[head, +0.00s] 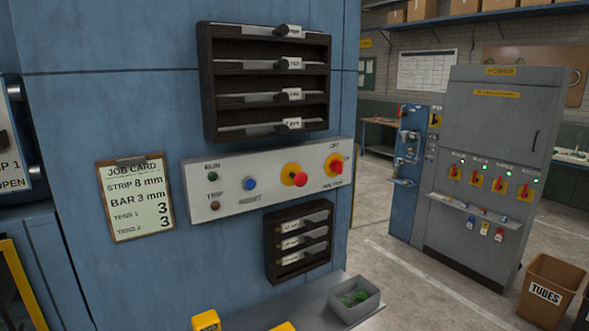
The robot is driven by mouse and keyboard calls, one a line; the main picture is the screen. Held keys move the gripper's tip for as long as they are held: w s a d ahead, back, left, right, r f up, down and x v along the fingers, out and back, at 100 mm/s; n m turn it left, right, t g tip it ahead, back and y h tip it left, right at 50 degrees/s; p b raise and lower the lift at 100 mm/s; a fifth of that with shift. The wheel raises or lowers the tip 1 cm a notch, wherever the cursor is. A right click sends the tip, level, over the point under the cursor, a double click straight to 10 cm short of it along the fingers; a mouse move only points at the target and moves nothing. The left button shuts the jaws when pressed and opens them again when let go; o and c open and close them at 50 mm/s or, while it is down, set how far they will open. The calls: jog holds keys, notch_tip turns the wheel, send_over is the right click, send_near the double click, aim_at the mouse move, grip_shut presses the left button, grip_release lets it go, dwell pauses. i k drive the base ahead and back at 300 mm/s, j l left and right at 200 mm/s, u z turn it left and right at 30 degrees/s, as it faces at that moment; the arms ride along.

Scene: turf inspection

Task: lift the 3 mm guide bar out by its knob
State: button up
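A dark upper rack (205,80) on the blue panel holds several horizontal grey bars, each with a dark knob and a white label: the top bar (255,31), one below it (255,68), another (250,99) and the bottom bar (245,130). A smaller dark rack (270,250) lower down holds light strips (318,216) with labels. The labels are too small to read, so I cannot tell which is the 3 mm guide bar. A job card (137,197) reads "STRIP 8 mm" and "BAR 3 mm". My gripper is not in view.
A control plate (240,203) with buttons and red-on-yellow switches sits between the racks. A grey bin (355,300) with green pieces stands on the ledge below. A grey power cabinet (485,130) and a brown "TUBES" bin (550,288) stand right. Open floor (400,275) lies between.

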aim_at(282, 31)
jog(key=u, duration=1.35)
jog(key=k+l+z, duration=0.1)
jog(key=l, duration=0.55)
jog(key=l+z, duration=0.1)
jog(key=l, duration=0.55)
